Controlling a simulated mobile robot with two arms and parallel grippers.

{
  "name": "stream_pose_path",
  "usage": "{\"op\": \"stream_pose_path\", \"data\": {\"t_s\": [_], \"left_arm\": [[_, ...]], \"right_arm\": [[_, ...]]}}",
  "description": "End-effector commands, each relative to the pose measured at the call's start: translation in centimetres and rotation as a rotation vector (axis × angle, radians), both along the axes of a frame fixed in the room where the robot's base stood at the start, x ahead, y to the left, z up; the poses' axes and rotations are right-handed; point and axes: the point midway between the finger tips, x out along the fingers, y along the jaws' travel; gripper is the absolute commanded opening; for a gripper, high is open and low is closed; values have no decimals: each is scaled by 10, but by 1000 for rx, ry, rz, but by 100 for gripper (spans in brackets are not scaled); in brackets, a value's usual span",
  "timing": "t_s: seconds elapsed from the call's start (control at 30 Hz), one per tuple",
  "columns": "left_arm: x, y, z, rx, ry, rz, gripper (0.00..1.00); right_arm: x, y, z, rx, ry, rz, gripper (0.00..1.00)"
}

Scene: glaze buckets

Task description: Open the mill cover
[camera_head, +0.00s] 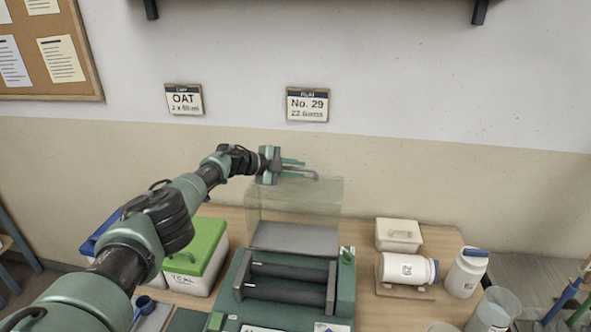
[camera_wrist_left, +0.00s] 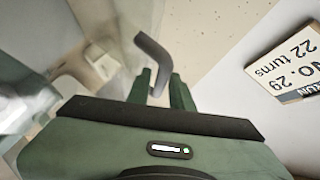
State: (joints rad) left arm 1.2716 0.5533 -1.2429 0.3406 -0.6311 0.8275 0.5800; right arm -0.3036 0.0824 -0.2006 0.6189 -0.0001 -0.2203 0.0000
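The mill (camera_head: 290,278) is a green machine with two dark rollers, standing on the table. Its clear cover (camera_head: 293,208) stands raised behind the rollers, leaving them exposed. A grey bent handle (camera_head: 313,173) is at the cover's top edge; it also shows in the left wrist view (camera_wrist_left: 155,55). My left gripper (camera_head: 297,168) is at this handle. Its two green fingers are apart, with the handle's end between them and a small gap visible beside it in the left wrist view. My right gripper is not in view.
A white bin with a green lid (camera_head: 202,245) stands left of the mill. A white box (camera_head: 398,235), a lying white jar (camera_head: 407,268), an upright jar (camera_head: 465,275) and a clear beaker (camera_head: 492,312) are to the right. The wall (camera_head: 420,170) rises behind the table.

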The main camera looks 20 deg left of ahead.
Motion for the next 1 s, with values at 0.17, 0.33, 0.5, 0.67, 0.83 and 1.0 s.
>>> {"op": "stream_pose_path", "data": {"t_s": [0.17,0.33,0.5,0.67,0.83,1.0], "left_arm": [[0,1,0,1,-1,2,22],[-3,5,3,2,-1,5,22],[-14,13,10,2,0,4,22],[-29,23,16,3,-1,3,22],[-45,33,23,3,-1,2,22],[-56,38,29,2,-1,0,22]], "right_arm": [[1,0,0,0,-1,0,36],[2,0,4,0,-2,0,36],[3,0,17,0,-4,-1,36],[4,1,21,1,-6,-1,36],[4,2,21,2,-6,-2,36],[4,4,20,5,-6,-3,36]]}}
